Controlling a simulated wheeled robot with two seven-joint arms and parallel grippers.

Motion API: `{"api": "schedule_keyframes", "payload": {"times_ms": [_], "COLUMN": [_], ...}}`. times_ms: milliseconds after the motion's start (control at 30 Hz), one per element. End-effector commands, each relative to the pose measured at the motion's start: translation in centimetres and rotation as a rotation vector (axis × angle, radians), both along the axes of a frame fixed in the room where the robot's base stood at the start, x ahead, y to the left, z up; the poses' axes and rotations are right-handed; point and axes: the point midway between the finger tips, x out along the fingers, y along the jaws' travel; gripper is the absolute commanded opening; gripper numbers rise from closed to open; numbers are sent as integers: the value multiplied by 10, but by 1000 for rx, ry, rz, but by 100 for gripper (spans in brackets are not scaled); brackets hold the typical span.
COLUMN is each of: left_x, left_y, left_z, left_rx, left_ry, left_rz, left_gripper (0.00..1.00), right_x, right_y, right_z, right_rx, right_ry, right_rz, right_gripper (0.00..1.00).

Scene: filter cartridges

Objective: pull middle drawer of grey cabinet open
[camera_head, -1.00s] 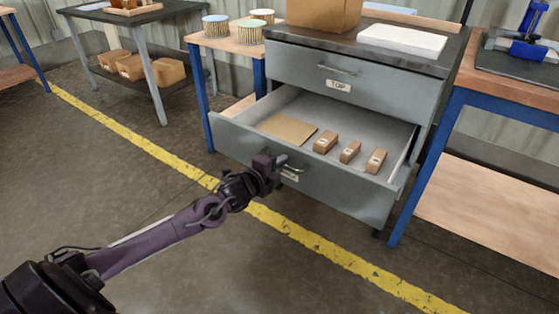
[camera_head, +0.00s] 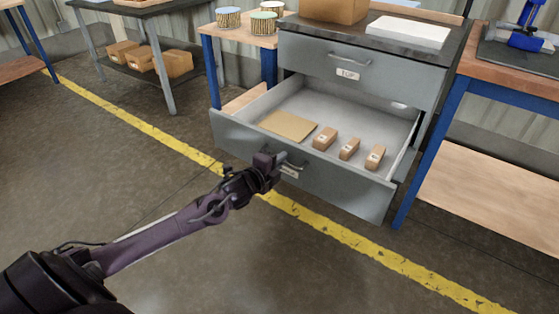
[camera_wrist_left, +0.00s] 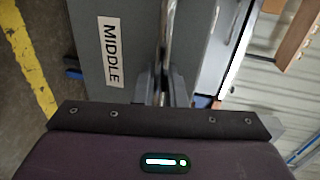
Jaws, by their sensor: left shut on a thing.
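The grey cabinet (camera_head: 350,55) stands at the upper right of the head view. Its middle drawer (camera_head: 240,140) is pulled far out, and its front also shows in the left wrist view with a MIDDLE label (camera_wrist_left: 111,52). Inside lie a flat tan sheet (camera_head: 288,126) and several small brown boxes (camera_head: 349,148). My left gripper (camera_head: 275,165) is at the drawer front, shut on the bar handle (camera_wrist_left: 166,40). The fingers partly hide the handle and the label in the head view. The top drawer (camera_head: 320,60) is closed. My right gripper is not in view.
A white slab (camera_head: 408,32) and a cardboard box (camera_head: 333,8) sit on the cabinet top. A blue-legged workbench (camera_head: 470,170) stands close on the right. A small table with cylindrical filters (camera_head: 228,17) stands on the left. The floor before the drawer is clear.

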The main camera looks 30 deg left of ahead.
Motion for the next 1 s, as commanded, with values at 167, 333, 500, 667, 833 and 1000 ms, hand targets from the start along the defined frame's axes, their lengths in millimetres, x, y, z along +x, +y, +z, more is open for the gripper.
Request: {"api": "schedule_keyframes", "payload": {"times_ms": [167,333,500,667,833,1000], "left_x": [0,0,0,-4,-26,-51], "left_y": [0,0,0,1,2,3], "left_z": [-1,-1,0,1,5,10], "left_rx": [0,0,0,1,2,1], "left_ry": [2,1,1,1,5,5], "left_rz": [-1,-1,-1,0,-2,-2], "left_gripper": [0,24,24,24,24,24], "right_x": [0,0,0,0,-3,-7], "right_y": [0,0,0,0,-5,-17], "right_z": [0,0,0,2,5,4], "right_rx": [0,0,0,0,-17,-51], "right_ry": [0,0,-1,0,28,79], "right_rz": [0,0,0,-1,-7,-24], "right_gripper": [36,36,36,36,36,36]}}
